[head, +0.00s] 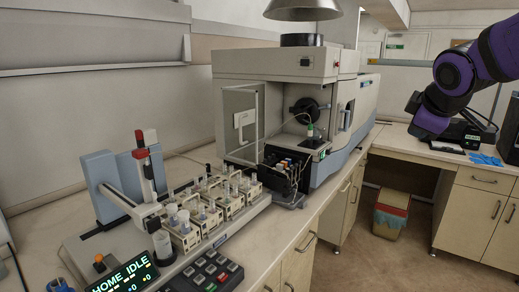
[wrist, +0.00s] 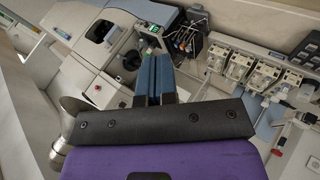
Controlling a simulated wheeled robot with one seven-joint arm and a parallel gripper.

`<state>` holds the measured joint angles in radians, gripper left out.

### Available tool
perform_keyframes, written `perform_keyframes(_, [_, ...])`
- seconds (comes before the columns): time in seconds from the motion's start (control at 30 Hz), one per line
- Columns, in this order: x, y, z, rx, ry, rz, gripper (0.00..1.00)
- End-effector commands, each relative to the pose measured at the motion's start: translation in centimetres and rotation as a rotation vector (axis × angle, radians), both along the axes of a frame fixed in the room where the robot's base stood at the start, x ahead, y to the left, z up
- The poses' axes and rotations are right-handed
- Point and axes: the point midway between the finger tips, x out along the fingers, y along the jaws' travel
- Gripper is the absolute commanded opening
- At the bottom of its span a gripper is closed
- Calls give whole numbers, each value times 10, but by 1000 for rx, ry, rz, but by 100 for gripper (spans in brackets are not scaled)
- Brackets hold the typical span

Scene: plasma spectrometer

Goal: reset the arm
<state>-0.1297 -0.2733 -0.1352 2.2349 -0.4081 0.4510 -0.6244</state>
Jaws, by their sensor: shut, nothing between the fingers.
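My gripper (wrist: 154,62) shows in the wrist view as two blue fingers pressed together, shut and empty. It is in the air, apart from the bench items behind it. In the head view my purple arm (head: 465,75) reaches in at the upper right, well to the right of the spectrometer. I cannot make out the fingers in that view. The plasma spectrometer (head: 345,97) stands on the bench with its front compartment door open. A small green-capped vial (head: 310,131) stands upright in the open compartment. The spectrometer also shows at the upper left of the wrist view (wrist: 100,60).
An autosampler with several sample racks (head: 200,215) stands at the front left, its display reading "HOME IDLE" (head: 128,275). A dark pump block with tubes (head: 285,172) is beside the spectrometer. A metal hood (head: 303,10) hangs above. A bin (head: 391,212) stands on the floor.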

Motion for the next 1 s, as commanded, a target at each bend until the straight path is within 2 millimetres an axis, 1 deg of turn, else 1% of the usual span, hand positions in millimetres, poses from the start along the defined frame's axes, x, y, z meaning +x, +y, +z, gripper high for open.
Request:
perform_keyframes(0.03, [-24, 0, 1, 63, 8, -63, 0])
perform_keyframes(0.07, [-36, 1, 1, 103, 15, -102, 0])
perform_keyframes(0.1, [-53, 2, -1, 154, 27, -152, 0])
perform_keyframes(0.17, [-79, 5, -4, 229, 46, -228, 0])
perform_keyframes(0.2, [-95, 7, -7, 279, 59, -279, 0])
perform_keyframes(0.27, [-120, 11, -11, 351, 79, -354, 0])
perform_keyframes(0.3, [-136, 14, -15, 398, 93, -403, 0])
perform_keyframes(0.4, [-174, 23, -25, 501, 128, -517, 0])
perform_keyframes(0.5, [-202, 30, -34, 581, 159, -610, 0])
perform_keyframes(0.6, [-221, 36, -41, 633, 182, -673, 0])
perform_keyframes(0.7, [-231, 39, -45, 661, 196, -709, 0])
perform_keyframes(0.8, [-235, 40, -47, 671, 200, -722, 0])
perform_keyframes(1.0, [-234, 40, -47, 670, 200, -721, 0])
